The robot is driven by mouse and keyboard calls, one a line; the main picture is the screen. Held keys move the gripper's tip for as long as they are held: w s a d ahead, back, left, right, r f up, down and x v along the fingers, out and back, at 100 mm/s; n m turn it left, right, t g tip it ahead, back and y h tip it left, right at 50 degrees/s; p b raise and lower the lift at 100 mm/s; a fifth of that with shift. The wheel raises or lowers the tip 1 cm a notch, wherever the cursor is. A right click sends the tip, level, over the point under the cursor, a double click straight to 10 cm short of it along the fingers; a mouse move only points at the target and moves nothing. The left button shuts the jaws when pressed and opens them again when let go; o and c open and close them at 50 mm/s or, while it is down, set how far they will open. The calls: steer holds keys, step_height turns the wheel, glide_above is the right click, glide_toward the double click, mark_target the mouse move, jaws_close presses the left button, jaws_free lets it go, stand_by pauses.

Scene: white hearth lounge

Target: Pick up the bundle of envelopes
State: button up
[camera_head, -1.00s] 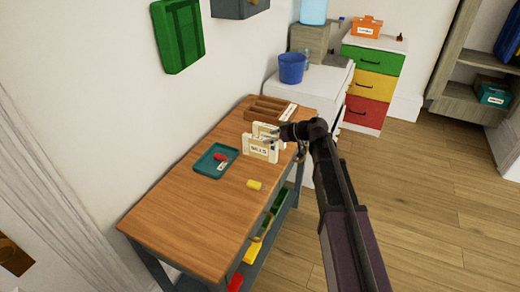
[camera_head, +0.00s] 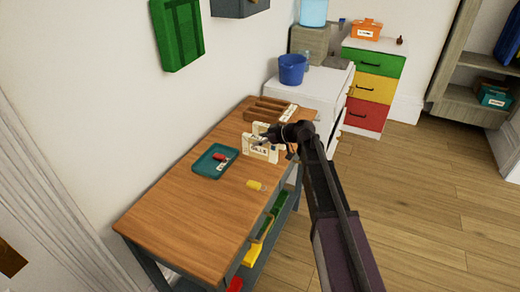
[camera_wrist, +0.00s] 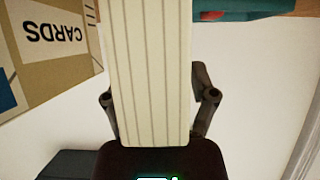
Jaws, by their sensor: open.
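A cream, striped block that looks like the bundle of envelopes (camera_wrist: 150,75) fills the middle of the wrist view, between the two fingers of my gripper (camera_wrist: 153,85). The fingers are open on either side of it; I cannot tell whether they touch it. In the head view, my gripper (camera_head: 268,139) is at the cream labelled holder (camera_head: 260,153) on the wooden table (camera_head: 190,220). The bundle cannot be told apart there, partly hidden by the gripper. A tan box marked CARDS (camera_wrist: 50,50) is close beside the bundle in the wrist view.
A teal tray (camera_head: 203,168) with a red item (camera_head: 220,157) lies left of the holder. A yellow item (camera_head: 255,185) lies in front. A brown wooden organiser (camera_head: 265,110) stands behind. The table's near left part is clear. The wall runs along its left side.

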jaws_close()
steer(key=shift+r, duration=0.15)
stand_by(0.4)
step_height(320, 180, up, 3)
steer(key=p, duration=0.3)
steer(key=shift+r+p, duration=0.15)
steer(key=shift+p, duration=0.15)
steer(key=s+d+r+p, duration=0.1)
steer(key=s+d, duration=0.2)
steer(key=s, duration=1.2)
steer(key=shift+s+d+r, duration=0.2)
steer(key=shift+s, duration=0.15)
